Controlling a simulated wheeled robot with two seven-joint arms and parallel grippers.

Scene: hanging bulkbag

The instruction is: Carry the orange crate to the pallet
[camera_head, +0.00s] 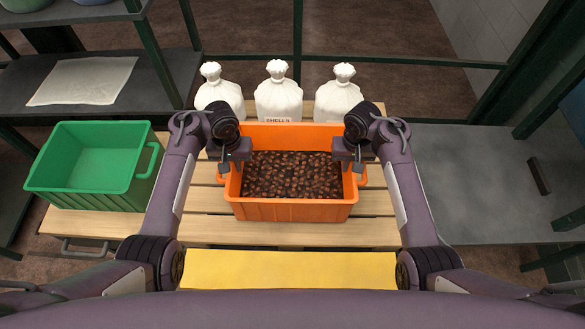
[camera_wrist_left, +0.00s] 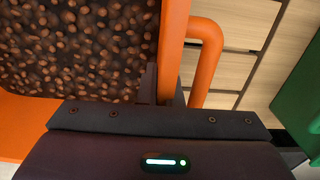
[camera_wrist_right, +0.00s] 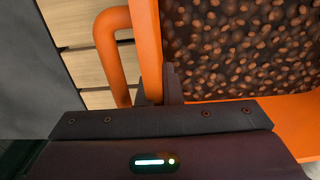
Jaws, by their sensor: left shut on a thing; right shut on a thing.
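The orange crate (camera_head: 290,209) is in the middle of the head view, filled with brown nut-like pieces (camera_head: 292,176). It is over the slatted wooden pallet (camera_head: 215,232); I cannot tell whether it touches the slats. My left gripper (camera_head: 232,165) is shut on the crate's left side wall, beside the looped handle (camera_wrist_left: 207,60). My right gripper (camera_head: 350,163) is shut on the right side wall, beside the other handle (camera_wrist_right: 110,55). Both wrist views show the wall between the fingers. The crate looks level.
Three tied white sacks (camera_head: 278,95) stand right behind the crate. A green crate (camera_head: 95,172) is at the left. A dark shelf with a pale sheet (camera_head: 82,80) is at the back left. A grey surface (camera_head: 480,185) lies at the right, and a yellow strip (camera_head: 290,270) is in front.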

